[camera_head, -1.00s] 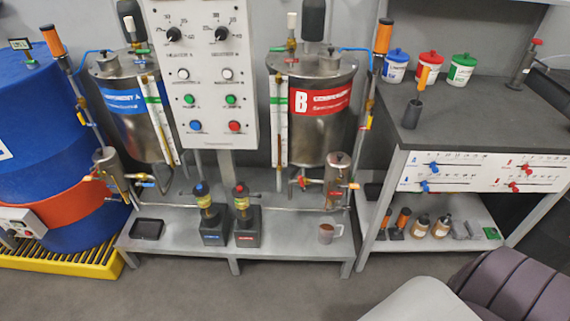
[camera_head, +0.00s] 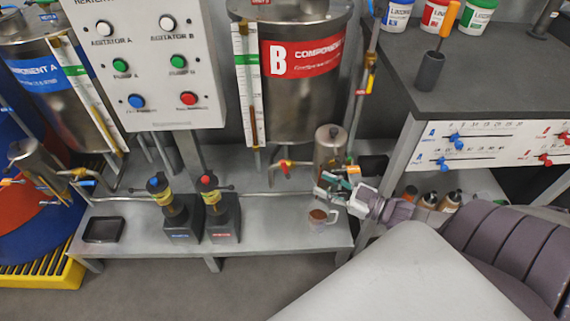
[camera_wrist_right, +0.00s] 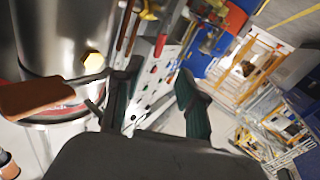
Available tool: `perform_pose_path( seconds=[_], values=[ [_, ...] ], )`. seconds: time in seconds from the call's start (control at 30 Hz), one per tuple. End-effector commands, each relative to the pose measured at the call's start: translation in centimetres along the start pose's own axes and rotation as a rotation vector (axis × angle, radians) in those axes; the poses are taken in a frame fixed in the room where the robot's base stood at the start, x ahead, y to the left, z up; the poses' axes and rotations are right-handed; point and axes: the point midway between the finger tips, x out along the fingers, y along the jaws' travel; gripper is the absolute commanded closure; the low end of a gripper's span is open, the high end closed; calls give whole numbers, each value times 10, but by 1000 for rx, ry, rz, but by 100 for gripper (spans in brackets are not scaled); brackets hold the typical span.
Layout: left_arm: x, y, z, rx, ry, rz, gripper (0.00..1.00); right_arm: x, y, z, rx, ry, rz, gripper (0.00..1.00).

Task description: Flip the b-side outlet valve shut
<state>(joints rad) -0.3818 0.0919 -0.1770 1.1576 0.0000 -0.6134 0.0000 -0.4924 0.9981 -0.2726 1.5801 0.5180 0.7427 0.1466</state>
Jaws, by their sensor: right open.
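The B tank (camera_head: 301,85) with its red label stands at the back. A red-handled valve (camera_head: 284,165) sits on the pipe below it, left of a small steel canister (camera_head: 329,150). My right gripper (camera_head: 330,190) is open and empty in front of the canister's lower part, hiding the fittings there. In the right wrist view my open fingers (camera_wrist_right: 158,95) have nothing between them. An orange-brown lever (camera_wrist_right: 40,96) with a brass nut lies left of them, close to a shiny steel cylinder (camera_wrist_right: 65,35). I cannot tell which valve this lever belongs to. My left gripper is not in view.
A brown cup (camera_head: 321,217) stands on the grey bench just below my right gripper. Two dark pumps (camera_head: 222,215) with red and blue knobs stand to the left. A dark workbench (camera_head: 470,85) is on the right, with bottles (camera_head: 427,201) beneath it.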

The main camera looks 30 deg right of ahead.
Motion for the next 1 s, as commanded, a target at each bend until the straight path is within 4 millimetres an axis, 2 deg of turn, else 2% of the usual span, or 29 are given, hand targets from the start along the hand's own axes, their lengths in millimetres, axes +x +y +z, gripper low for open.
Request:
perform_pose_path(
  seconds=[0.4, 0.53, 0.7, 1.0],
  values=[
    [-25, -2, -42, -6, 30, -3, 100, 84, 1, 1, -2, 4, 2, 60],
    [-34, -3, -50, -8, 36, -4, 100, 106, 0, 0, -3, 4, 1, 60],
    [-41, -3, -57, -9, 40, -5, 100, 123, 1, 1, -3, 0, 2, 60],
    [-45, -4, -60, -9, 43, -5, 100, 129, 0, 1, -2, -2, 1, 60]
  ],
)
